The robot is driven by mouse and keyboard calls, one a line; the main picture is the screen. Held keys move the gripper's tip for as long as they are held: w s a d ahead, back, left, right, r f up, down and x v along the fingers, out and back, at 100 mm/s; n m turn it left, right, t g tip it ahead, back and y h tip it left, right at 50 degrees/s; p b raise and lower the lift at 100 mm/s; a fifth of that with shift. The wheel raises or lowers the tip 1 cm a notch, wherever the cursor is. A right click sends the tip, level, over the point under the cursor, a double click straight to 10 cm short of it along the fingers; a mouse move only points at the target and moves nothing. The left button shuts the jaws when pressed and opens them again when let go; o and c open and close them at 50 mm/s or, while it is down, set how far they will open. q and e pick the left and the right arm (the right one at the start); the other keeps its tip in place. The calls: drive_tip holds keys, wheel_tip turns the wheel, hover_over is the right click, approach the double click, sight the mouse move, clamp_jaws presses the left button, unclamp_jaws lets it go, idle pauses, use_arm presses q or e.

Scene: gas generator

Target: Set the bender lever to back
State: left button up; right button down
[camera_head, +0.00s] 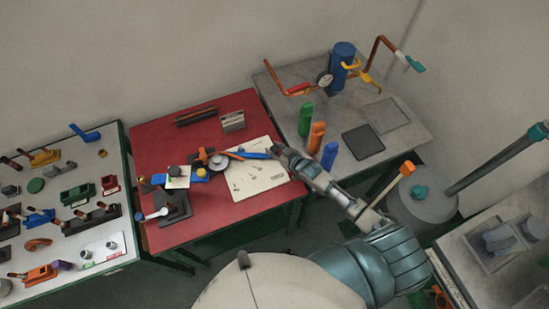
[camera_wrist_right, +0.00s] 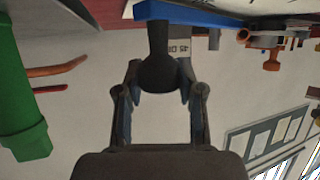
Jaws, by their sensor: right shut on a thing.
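The bender (camera_head: 217,161), with a grey round disc and orange parts, stands on the red table. Its blue lever (camera_head: 248,154) reaches right from it, across the top of a pale sheet, to my right gripper (camera_head: 280,150). In the right wrist view the blue lever (camera_wrist_right: 205,13) runs along the top. There my right gripper (camera_wrist_right: 158,84) is shut on a dark rounded handle (camera_wrist_right: 157,55) at the lever's end. The fingers lie on both sides of it. Orange bender parts (camera_wrist_right: 271,52) show at the upper right. My left gripper is not in view.
The pale sheet (camera_head: 262,180) with drawings lies on the red table (camera_head: 225,222) under the lever. Green (camera_head: 305,120) and orange (camera_head: 316,138) cylinders stand on the grey table to the right, close to my right gripper. A crowded tool table (camera_head: 75,165) is at left.

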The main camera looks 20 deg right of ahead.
drive_tip(key=shift+w+d+n+y+b, duration=0.2)
drive_tip(key=shift+w+n+y+b, duration=0.25)
drive_tip(key=shift+w+b, duration=0.2)
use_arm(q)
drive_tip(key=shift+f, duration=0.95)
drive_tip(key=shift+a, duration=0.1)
use_arm(e)
drive_tip(key=shift+a, duration=0.1)
drive_tip(key=c, duration=0.7)
unclamp_jaws()
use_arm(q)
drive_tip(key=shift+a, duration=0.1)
use_arm(e)
drive_tip(key=v, duration=1.2)
